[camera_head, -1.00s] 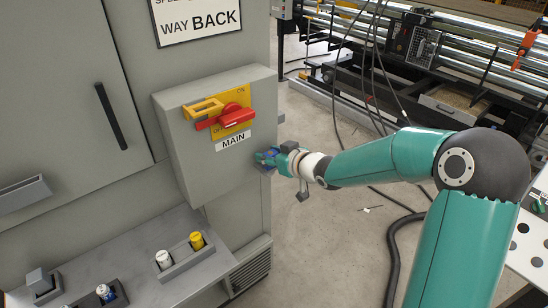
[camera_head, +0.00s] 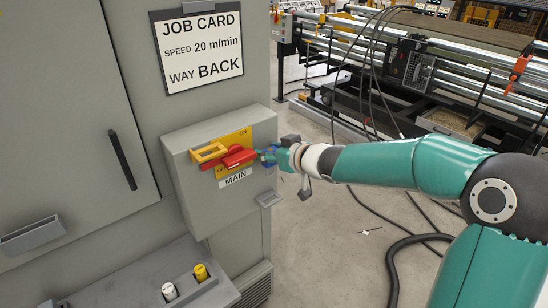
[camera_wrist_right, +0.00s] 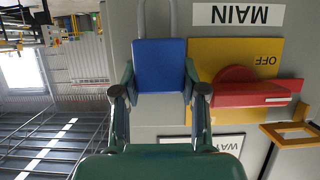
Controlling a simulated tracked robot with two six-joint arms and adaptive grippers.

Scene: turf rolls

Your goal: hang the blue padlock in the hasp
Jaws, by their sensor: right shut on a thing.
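The blue padlock (camera_wrist_right: 158,65) is between the fingers of my right gripper (camera_wrist_right: 160,92) in the right wrist view. Its grey shackle (camera_wrist_right: 157,14) runs off the top edge, so its end is hidden. In the head view my right gripper (camera_head: 268,156) is shut on it, by the right side of the switch box and close to the red handle (camera_head: 238,158). The orange-yellow hasp (camera_head: 208,153) is left of the handle. It also shows in the right wrist view (camera_wrist_right: 268,132), to the right of the padlock and apart from it. My left gripper is out of view.
The grey switch box (camera_head: 190,200) stands out from the cabinet, with a MAIN label (camera_head: 236,178) under the handle. A job card (camera_head: 199,50) hangs above. A white cap (camera_head: 169,291) and a yellow cap (camera_head: 201,272) are below. Open floor lies to the right.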

